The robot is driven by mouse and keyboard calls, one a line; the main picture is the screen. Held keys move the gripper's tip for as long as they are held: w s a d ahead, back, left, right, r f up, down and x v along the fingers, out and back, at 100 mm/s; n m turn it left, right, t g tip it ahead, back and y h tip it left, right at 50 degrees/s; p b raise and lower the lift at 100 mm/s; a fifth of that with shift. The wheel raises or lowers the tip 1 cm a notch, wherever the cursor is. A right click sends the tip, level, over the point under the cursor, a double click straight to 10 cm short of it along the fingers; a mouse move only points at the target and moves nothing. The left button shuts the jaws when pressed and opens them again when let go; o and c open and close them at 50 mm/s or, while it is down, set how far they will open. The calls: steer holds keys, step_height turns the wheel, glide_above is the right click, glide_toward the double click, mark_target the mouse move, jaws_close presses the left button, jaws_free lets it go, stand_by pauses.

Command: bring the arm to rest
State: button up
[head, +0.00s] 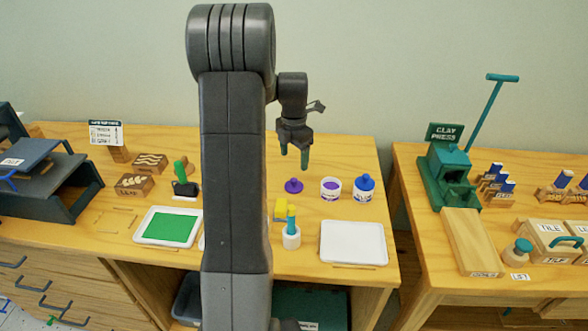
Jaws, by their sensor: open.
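My gripper (294,155) hangs from my arm above the back part of the left wooden table (343,152). Its fingers point down, apart and empty, with teal tips. It is behind and above a purple lid (293,186), apart from the things on the table. My arm stands upright in the middle of the head view and hides part of the table behind it.
A purple paint jar (330,189), a blue-lidded jar (364,188), a white tray (352,243) and a green pad (170,227) stand on the left table. A cup (291,237) holds a teal-handled tool. A green clay press (446,172) stands on the right table.

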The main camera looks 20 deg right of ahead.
mark_target(294, 179)
step_height(294, 179, up, 2)
steer(key=shift+r, duration=0.1)
stand_by(0.4)
steer(key=shift+f, duration=4.25)
steer(key=shift+f, duration=0.1)
